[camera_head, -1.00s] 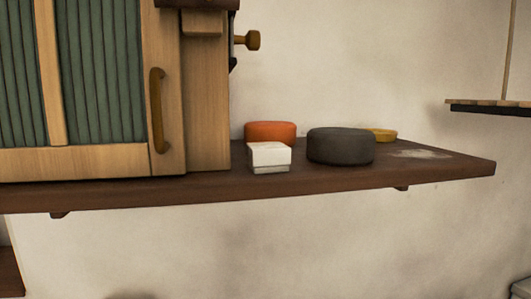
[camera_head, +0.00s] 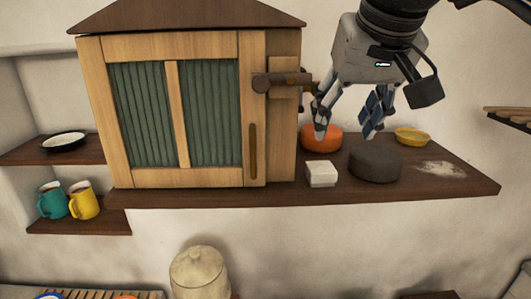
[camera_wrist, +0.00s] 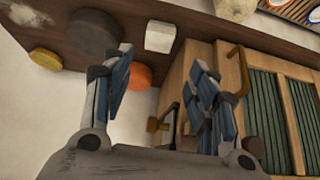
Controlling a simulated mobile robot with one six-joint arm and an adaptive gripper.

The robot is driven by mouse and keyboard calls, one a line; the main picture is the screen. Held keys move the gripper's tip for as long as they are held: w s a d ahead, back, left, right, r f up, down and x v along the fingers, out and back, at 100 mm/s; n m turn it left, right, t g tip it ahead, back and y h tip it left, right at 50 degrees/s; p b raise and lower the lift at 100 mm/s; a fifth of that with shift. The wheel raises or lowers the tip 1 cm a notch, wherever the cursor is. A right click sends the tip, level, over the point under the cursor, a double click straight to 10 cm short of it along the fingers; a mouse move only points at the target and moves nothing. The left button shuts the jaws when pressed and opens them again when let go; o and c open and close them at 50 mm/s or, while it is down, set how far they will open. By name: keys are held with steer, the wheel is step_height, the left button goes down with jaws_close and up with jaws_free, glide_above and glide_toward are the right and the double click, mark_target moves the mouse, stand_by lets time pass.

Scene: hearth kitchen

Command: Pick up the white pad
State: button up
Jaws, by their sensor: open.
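The white pad (camera_head: 321,174) is a small white block on the dark wooden shelf (camera_head: 230,197), near its front edge and just right of the cabinet. It also shows in the wrist view (camera_wrist: 160,37), beyond my fingertips. My gripper (camera_head: 347,135) is open and empty, pointing down above the shelf. In the head view its fingers are above and behind the pad, the left one overlapping the orange round pad. In the wrist view the two fingers (camera_wrist: 165,75) stand wide apart, and the white pad lies beyond the gap. Nothing touches the white pad that I can see.
An orange round pad (camera_head: 321,143) is behind the white one. A dark grey round pad (camera_head: 376,163) stands to its right, with a yellow dish (camera_head: 412,137) farther back. The wooden cabinet (camera_head: 184,110) with its latch (camera_head: 283,82) closes off the left side.

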steer(key=b, duration=0.1)
glide_toward(321, 167)
steer(key=x, duration=0.3)
steer(key=shift+s+f, duration=0.25)
steer(key=x, duration=0.6)
steer(key=shift+w+r, duration=0.3)
steer(key=shift+s, duration=0.1)
steer(key=shift+c, duration=0.2)
steer(key=c, duration=0.7)
steer(key=shift+r, duration=0.1)
steer(key=shift+c, duration=0.2)
